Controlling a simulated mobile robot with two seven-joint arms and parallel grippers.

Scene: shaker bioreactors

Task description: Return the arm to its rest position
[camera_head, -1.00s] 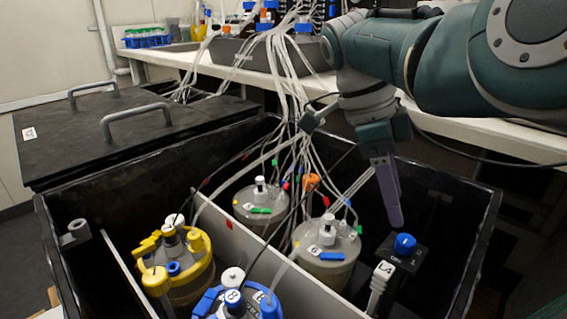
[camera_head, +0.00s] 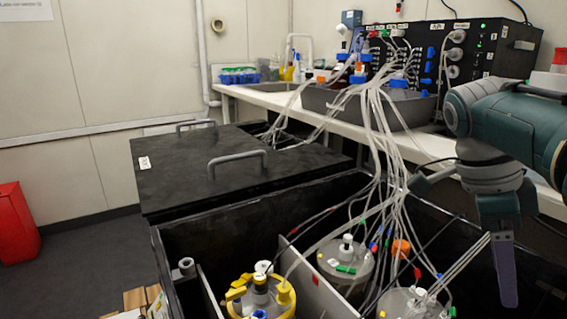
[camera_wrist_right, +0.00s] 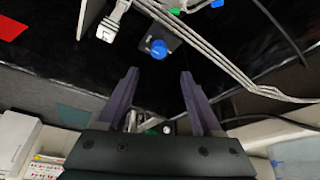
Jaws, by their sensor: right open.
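My right arm comes in from the right in the head view. Its gripper (camera_head: 507,298) points down over the right part of the open black box, clear of the vessels. In the right wrist view the two purple fingers (camera_wrist_right: 158,76) are spread apart with nothing held between them. A black block with a blue knob (camera_wrist_right: 157,48) lies beyond the fingertips in that view. My left gripper is not in view.
The open box holds a yellow-collared vessel (camera_head: 262,297) and grey-lidded vessels (camera_head: 345,262). White tubes (camera_head: 385,150) run from them to the bench (camera_head: 265,99) near my arm. A closed black lid (camera_head: 225,170) lies left. A red bin (camera_head: 15,225) stands on the floor.

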